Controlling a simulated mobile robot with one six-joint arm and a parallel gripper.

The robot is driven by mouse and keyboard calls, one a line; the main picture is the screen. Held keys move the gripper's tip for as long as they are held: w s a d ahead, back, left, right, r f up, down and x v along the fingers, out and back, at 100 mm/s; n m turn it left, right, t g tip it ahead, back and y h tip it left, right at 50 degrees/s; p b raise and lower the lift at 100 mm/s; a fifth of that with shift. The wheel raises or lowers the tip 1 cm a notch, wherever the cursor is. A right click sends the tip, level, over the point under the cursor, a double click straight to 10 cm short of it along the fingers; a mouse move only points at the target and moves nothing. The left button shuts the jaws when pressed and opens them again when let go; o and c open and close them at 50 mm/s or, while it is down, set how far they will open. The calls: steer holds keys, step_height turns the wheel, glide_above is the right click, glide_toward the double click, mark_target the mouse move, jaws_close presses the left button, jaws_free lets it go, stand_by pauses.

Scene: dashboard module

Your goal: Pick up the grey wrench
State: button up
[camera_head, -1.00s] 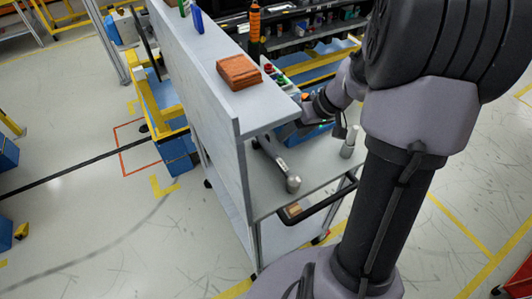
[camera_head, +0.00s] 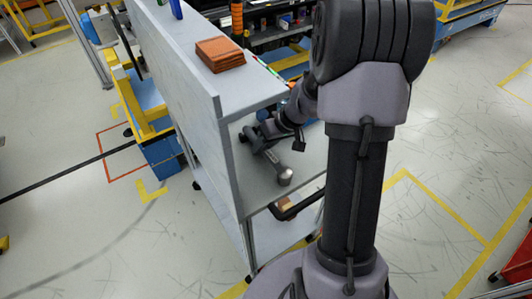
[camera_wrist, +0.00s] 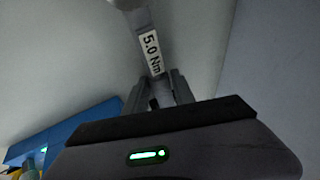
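The grey wrench (camera_head: 272,162) lies on the grey shelf of the cart in the head view, its rounded end toward the front edge. In the wrist view the wrench (camera_wrist: 147,38) carries a white "5.0 Nm" label and runs down to between my gripper's fingers. My gripper (camera_head: 255,140) is low at the wrench's far part in the head view. In the wrist view, my gripper (camera_wrist: 161,80) has one finger on each side of the wrench. Whether the fingers press on it cannot be made out.
A raised panel (camera_head: 190,100) closes the shelf's left side, with a brown block (camera_head: 220,54) on the top above. A blue bin (camera_wrist: 70,130) is at the lower left of the wrist view.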

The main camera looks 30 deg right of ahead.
jaws_close()
stand_by(1.1)
